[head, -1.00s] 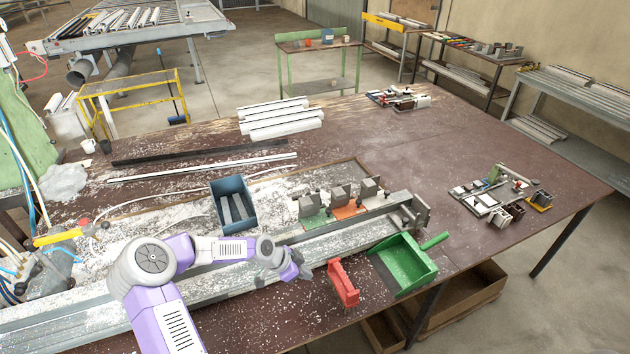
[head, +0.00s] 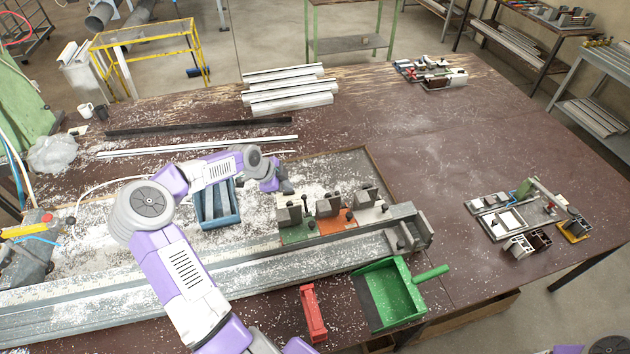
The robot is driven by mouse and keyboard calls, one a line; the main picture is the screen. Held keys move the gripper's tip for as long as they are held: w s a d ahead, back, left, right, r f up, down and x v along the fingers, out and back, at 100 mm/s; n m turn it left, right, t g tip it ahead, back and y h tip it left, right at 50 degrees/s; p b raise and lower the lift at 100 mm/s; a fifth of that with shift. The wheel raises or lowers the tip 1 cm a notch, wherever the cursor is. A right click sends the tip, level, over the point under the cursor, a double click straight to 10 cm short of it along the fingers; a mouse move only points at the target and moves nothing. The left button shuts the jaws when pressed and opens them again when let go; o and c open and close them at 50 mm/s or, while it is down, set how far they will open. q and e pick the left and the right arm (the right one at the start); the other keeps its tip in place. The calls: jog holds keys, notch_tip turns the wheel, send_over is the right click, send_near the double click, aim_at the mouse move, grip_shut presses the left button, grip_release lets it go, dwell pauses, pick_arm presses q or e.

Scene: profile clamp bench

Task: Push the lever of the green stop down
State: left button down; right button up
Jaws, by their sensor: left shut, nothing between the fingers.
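The green stop (head: 298,234) stands at the left of a row of three stops on the aluminium profile fixture, with a grey block and a dark-knobbed lever on top. The lever is small, and its exact angle is hard to tell. The orange stop (head: 334,223) and a pale grey stop (head: 371,214) stand to its right. My left gripper (head: 286,187) is shut and empty, behind and slightly left of the green stop's block, close to it in the picture. I cannot tell whether it touches. My right gripper is out of view.
A blue bin (head: 217,221) stands left of the stops, partly behind my left arm. A green dustpan (head: 405,313) and a red tool (head: 312,314) lie at the front edge. White profiles (head: 290,104) lie at the back.

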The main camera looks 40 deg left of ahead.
pick_arm(q)
jog(key=s, duration=0.2)
send_near(303, 199)
jog(key=x, duration=0.6)
jog(key=shift+d+p, duration=0.25)
jog(key=shift+p, duration=0.15)
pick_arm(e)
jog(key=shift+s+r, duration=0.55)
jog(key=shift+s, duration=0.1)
pick_arm(q)
jog(key=shift+w+a+f+b, duration=0.15)
jog(key=shift+a+b, duration=0.05)
jog(key=shift+b, duration=0.3)
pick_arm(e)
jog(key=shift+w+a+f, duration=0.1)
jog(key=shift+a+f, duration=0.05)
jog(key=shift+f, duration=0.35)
pick_arm(q)
jog(key=shift+w+a+g+h+b, duration=0.1)
jog(key=shift+a+g+h+b, duration=0.05)
jog(key=shift+g+h+b, duration=0.2)
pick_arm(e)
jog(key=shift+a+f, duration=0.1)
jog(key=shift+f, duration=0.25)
